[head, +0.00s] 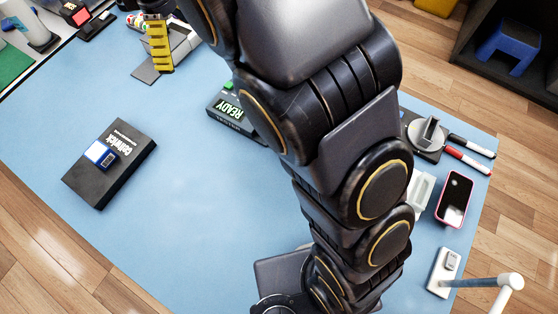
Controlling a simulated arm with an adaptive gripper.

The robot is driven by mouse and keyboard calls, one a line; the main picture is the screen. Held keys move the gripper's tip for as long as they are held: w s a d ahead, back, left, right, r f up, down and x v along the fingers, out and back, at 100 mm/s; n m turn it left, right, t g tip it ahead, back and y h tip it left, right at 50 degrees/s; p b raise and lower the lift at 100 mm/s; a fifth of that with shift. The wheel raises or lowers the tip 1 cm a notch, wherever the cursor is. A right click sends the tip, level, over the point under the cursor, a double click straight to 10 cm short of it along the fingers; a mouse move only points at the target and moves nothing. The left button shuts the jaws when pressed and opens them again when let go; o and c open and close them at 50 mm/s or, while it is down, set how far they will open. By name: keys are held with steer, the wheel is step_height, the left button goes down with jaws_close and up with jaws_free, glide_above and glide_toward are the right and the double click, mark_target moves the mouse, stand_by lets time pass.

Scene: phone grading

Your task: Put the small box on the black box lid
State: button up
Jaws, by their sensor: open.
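The black box (128,160) lies flat at the left of the blue table, with white lettering on its lid. The small box (96,152), white and blue with a dark patch, rests on that lid near its left edge. My gripper (160,68) is at the top left, over the far part of the table, well apart from both boxes. Its yellow ribbed finger points down beside a grey stand-like object. The gripper is open, and nothing shows held in it. Its upper part is cut off by the frame's top edge.
A dark READY device (229,113) sits partly behind my arm. A pink-edged phone (455,199), markers (468,159) and a white switch-like block (445,268) are at the right. The blue table (190,240) is clear around and in front of the black box.

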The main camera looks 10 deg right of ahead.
steer(key=s+d+r+m, duration=0.3)
steer(key=s+d+m, duration=0.4)
steer(key=s+d, duration=0.55)
steer(key=s+d+f+m, duration=0.1)
steer(key=s+d+m, duration=0.1)
steer(key=s, duration=0.5)
steer(key=s+d+f+m+g+y, duration=0.1)
steer(key=s+f+m, duration=0.1)
steer(key=s+m, duration=0.2)
steer(key=s, duration=0.3)
steer(key=shift+s+d+f+m, duration=0.15)
steer(key=shift+s+d+m, duration=0.15)
steer(key=shift+s+d, duration=0.05)
